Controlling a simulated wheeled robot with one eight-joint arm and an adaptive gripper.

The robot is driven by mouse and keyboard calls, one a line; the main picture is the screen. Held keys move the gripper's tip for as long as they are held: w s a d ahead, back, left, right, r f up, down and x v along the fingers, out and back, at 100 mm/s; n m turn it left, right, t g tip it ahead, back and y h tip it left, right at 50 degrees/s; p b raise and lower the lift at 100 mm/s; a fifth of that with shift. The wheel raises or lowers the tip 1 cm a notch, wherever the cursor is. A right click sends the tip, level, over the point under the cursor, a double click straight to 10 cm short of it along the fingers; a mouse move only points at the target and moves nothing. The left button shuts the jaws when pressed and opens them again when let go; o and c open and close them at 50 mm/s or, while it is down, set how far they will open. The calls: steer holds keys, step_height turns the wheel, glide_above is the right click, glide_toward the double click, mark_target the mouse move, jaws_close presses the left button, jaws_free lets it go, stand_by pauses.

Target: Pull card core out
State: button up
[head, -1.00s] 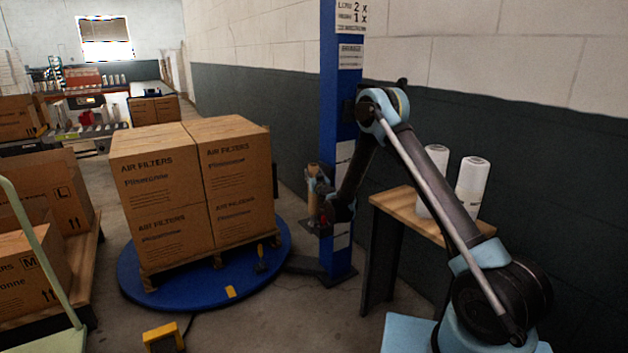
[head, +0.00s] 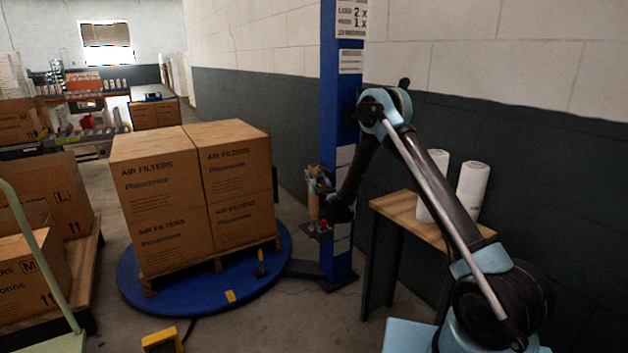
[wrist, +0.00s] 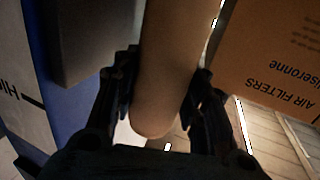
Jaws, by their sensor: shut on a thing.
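The card core (head: 313,190) is a brown cardboard tube standing upright at the film carriage on the blue mast (head: 340,130). In the wrist view the core (wrist: 164,80) runs down between the two dark fingers, its rounded end near the middle. My gripper (head: 322,197) is shut on the core; in the wrist view the fingers of my gripper (wrist: 165,92) press on both its sides. A small red part (head: 323,223) and a dark carriage plate (head: 318,233) show just below the core. I cannot tell whether the core's lower end still touches the carriage.
Stacked air filter boxes (head: 195,190) stand on a pallet on the blue turntable (head: 200,298), left of the mast. A wooden bench (head: 400,207) with two white film rolls (head: 472,190) stands right of it, against the wall. A yellow-black unit (head: 160,340) lies on the floor in front.

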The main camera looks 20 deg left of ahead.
steer(key=shift+r, duration=4.5)
